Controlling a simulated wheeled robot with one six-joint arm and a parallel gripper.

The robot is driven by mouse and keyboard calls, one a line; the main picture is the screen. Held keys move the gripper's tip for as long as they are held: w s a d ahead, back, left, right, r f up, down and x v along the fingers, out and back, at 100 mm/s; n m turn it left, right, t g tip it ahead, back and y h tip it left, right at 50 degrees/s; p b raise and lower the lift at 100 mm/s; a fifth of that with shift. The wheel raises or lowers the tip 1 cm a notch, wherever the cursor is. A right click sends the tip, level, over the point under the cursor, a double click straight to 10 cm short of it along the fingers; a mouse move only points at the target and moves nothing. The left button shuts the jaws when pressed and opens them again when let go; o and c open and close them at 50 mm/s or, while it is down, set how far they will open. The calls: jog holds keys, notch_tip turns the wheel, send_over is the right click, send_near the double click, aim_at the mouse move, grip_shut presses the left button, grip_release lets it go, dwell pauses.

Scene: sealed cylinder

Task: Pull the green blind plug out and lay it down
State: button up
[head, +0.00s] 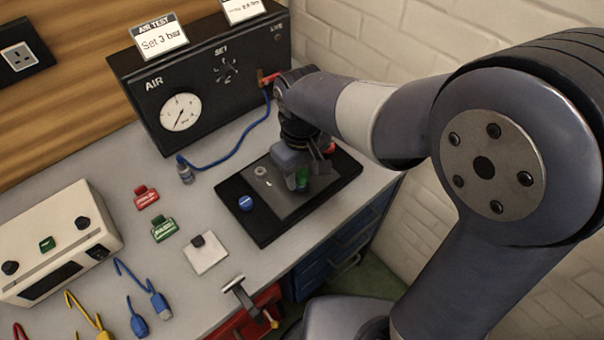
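The green blind plug (302,175) shows as a small green patch under and between the fingers of my gripper (303,182). It is at the right part of the grey plate (281,207) on the black base. My gripper points down over the plate from above. The fingers and wrist hide most of the plug, so I cannot tell whether they touch it or how far it sits in its seat.
The black AIR box (200,85) with a gauge stands behind. A blue hose (235,150) lies on the bench.

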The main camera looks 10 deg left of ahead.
aim_at(302, 171)
grip_shut()
jog(key=shift+r, duration=0.1)
jog(key=shift+r+p, duration=2.55)
jog(key=shift+r, duration=0.4)
